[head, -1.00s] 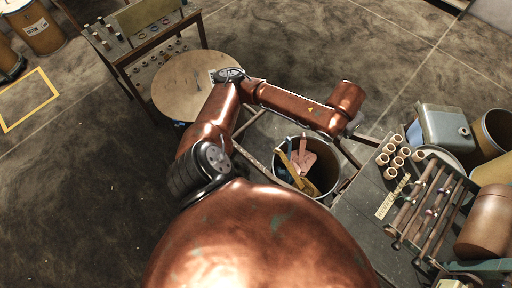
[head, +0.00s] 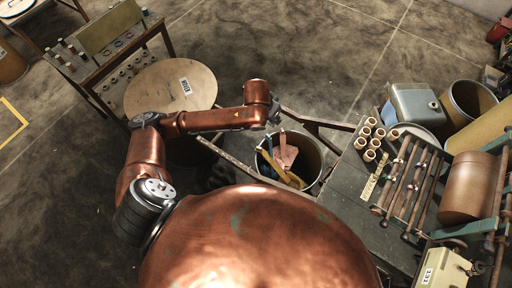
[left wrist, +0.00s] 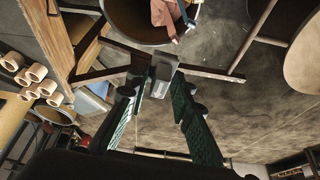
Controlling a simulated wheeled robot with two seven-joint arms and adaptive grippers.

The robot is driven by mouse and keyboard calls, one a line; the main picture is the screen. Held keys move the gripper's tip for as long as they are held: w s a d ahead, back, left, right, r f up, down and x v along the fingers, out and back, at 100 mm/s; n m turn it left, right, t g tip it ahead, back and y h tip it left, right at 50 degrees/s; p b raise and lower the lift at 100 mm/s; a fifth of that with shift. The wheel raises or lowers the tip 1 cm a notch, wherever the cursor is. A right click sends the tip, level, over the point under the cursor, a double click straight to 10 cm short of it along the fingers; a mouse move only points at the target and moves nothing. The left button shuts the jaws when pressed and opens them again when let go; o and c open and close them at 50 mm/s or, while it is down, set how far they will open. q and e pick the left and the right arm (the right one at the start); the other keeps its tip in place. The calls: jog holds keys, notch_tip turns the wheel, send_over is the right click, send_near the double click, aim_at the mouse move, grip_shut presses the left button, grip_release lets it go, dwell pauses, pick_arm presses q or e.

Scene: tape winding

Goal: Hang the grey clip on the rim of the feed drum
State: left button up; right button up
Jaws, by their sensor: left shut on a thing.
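My left gripper (left wrist: 160,85) has two green-padded fingers and is shut on the small grey clip (left wrist: 163,68). In the head view, my left gripper (head: 273,117) is small and dark beside the far rim of an open drum (head: 318,172), and the clip is hard to make out there. This drum, probably the feed drum, holds pink, yellow and blue things. In the left wrist view, the clip appears just below the edge of the drum (left wrist: 122,22). I cannot tell whether it touches the rim. My right gripper is not in view.
A round wooden top (head: 170,88) stands left. Another open drum (head: 468,100) is at the right. Open floor lies beyond.

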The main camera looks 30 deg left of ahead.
pick_arm(q)
notch_tip(320, 180, down, 13)
jog(key=a+m+h+p, duration=0.1)
jog(key=m, duration=0.2)
jog(key=shift+w+a+g, duration=0.25)
jog(key=shift+w+g, duration=0.05)
jog(key=shift+w, duration=0.15)
jog(key=s+a+f+m, duration=0.1)
jog(key=f, duration=0.3)
jog(key=s+a+f+m+p, duration=0.1)
jog(key=f, duration=0.3)
jog(key=s+a+f+m+h, duration=0.1)
jog(key=f, duration=0.4)
jog(key=shift+s+a+m+g+p, duration=0.2)
jog(key=shift+m+g+p, duration=0.1)
jog(key=shift+g+p, duration=0.1)
jog(key=f+b, duration=0.8)
jog(key=f, duration=0.1)
jog(key=f+b, duration=0.8)
jog(key=f, duration=0.1)
jog(key=shift+s+a, duration=0.15)
jog(key=shift+a, duration=0.05)
jog(key=shift+f+b, duration=0.7)
jog(key=shift+f, duration=0.45)
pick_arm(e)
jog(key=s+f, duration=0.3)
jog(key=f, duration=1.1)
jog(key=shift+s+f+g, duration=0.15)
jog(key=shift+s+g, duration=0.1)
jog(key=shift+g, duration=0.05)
